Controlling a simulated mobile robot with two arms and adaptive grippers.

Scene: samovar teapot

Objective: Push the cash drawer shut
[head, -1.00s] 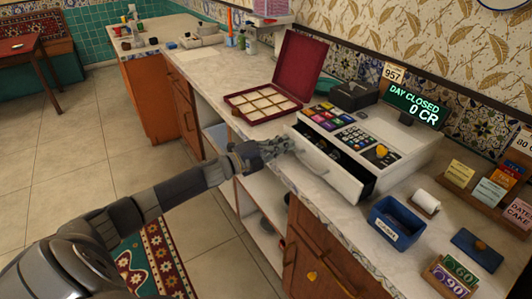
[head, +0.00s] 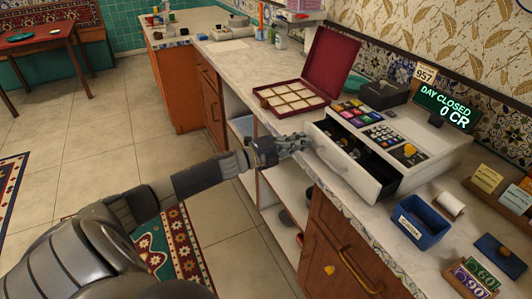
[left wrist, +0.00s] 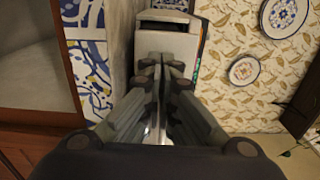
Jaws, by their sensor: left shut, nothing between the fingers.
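The cash drawer (head: 352,172) sticks out of the front of the white cash register (head: 432,150) on the counter in the head view. It is open, with its dark inside showing behind the white front panel and its handle (head: 330,160). My left gripper (head: 307,142) is shut and empty at the left end of the drawer front; I cannot tell whether it touches. In the left wrist view my shut fingers (left wrist: 160,62) point toward a pale box-shaped body, which they partly cover. My right gripper is not in view.
An open maroon box (head: 295,95) stands left of the register. A blue bin (head: 420,222) and a paper roll (head: 450,204) stand to its right. Wooden cabinets (head: 340,245) and open shelves lie below the counter edge. The tiled floor in front is mostly clear.

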